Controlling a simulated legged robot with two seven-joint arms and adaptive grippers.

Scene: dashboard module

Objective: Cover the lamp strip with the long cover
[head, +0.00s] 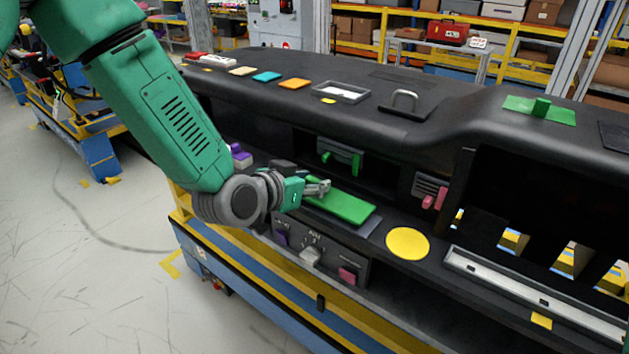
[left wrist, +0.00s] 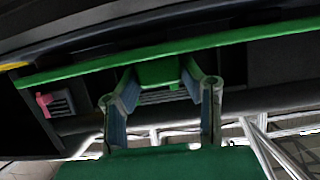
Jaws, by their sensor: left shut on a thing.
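The long cover (head: 343,206) is a flat green strip seen over the dashboard's front ledge, left of the yellow disc. My left gripper (head: 322,188) is at its far-left part. In the left wrist view, the long cover (left wrist: 240,37) runs across the picture, and the fingers of my left gripper (left wrist: 162,92) are shut on the green block under it. What looks like the lamp strip (head: 535,293) is a long pale channel on the ledge at the right, uncovered and apart from the cover. My right gripper is not in view.
A yellow disc (head: 407,243) lies between cover and channel. A vent with pink tabs (head: 430,190) and a green-handled vent (head: 340,157) stand behind. A green cover with a knob (head: 541,109) lies on top.

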